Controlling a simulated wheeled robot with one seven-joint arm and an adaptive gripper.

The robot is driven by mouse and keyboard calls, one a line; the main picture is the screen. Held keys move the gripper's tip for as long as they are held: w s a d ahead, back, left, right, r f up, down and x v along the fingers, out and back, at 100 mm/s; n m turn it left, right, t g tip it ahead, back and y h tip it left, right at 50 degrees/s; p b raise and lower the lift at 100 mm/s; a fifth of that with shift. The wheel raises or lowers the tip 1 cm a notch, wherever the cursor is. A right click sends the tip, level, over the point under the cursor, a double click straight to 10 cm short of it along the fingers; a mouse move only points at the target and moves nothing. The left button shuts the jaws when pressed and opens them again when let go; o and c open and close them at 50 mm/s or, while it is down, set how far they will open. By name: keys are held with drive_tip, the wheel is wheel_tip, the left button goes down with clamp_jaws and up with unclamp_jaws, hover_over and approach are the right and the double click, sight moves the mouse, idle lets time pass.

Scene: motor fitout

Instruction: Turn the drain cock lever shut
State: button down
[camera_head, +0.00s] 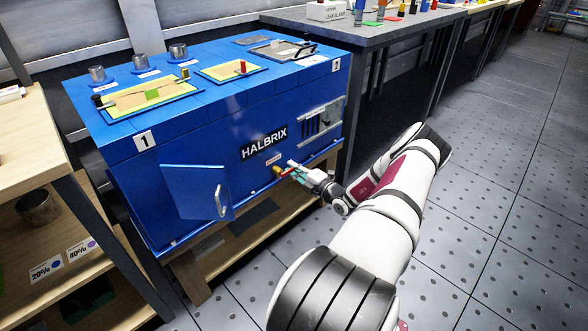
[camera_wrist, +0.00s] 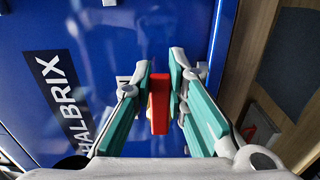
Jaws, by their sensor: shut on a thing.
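The drain cock, with a brass-yellow body (camera_head: 277,170), sits low on the blue HALBRIX cabinet's front (camera_head: 200,150), right of the door. Its red lever (camera_head: 289,172) also shows in the wrist view (camera_wrist: 159,105), lying lengthwise between the fingers. My gripper (camera_head: 297,168) is at the cabinet front and is shut on the lever; its fingertips also show in the wrist view (camera_wrist: 161,70). The fingers partly hide the cock in the head view. I cannot tell the lever's exact angle.
A small blue door (camera_head: 197,192) with a handle stands ajar left of the cock. A vented panel (camera_head: 322,121) is at upper right. A wooden shelf (camera_head: 245,235) runs below the cabinet. A wooden rack (camera_head: 30,130) is at far left. The floor (camera_head: 490,200) at right is clear.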

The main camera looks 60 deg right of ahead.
drive_tip(key=c, duration=1.6)
unclamp_jaws()
drive_tip(key=shift+o, duration=0.2)
drive_tip(key=shift+s, duration=0.15)
drive_tip(key=v, duration=1.1)
drive_tip(key=shift+s+a, duration=0.2)
drive_tip(key=shift+s, duration=0.2)
